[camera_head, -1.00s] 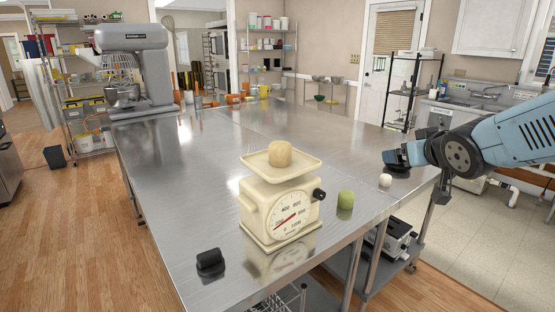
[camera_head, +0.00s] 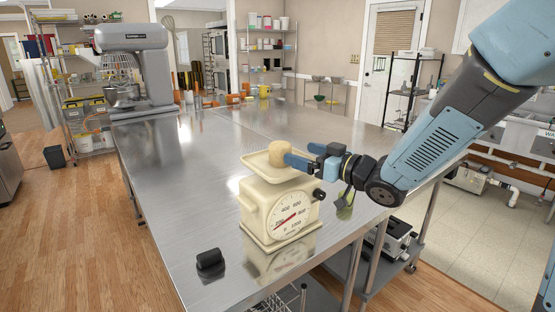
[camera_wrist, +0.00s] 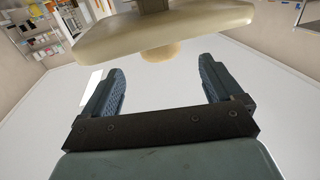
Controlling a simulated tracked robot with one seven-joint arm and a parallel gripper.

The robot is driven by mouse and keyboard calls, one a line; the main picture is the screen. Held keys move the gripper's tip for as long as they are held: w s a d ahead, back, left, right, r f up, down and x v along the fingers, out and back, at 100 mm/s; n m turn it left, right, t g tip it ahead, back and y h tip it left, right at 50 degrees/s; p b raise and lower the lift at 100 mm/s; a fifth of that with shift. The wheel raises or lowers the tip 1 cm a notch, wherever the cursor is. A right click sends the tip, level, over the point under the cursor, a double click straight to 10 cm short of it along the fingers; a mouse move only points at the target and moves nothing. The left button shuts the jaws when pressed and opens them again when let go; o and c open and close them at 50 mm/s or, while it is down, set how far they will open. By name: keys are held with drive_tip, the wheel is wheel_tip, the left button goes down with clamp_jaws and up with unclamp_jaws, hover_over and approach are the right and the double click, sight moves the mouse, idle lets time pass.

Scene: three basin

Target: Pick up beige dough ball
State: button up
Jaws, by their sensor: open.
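The beige dough ball (camera_head: 279,151) sits on the cream tray (camera_head: 256,161) of a dial kitchen scale (camera_head: 268,208) on the steel table. My gripper (camera_head: 302,154) is open, just right of the ball at about its height. One finger overlaps the ball's right edge in the head view; I cannot tell if they touch. In the wrist view the ball (camera_wrist: 160,53) shows beyond the open fingers (camera_wrist: 162,80), roughly centred between them, with nothing held. The scale (camera_wrist: 165,28) shows upside down there and hides part of the ball.
A green object (camera_head: 344,209) stands right of the scale, partly behind my arm. A small black object (camera_head: 209,261) lies at the table's front left. A grey stand mixer (camera_head: 137,70) stands at the far left. The middle of the steel table (camera_head: 215,140) is clear.

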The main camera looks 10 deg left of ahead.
sight(275, 142)
drive_tip(key=x, duration=1)
drive_tip(key=shift+w+a+r, duration=0.15)
drive_tip(key=shift+r, duration=0.05)
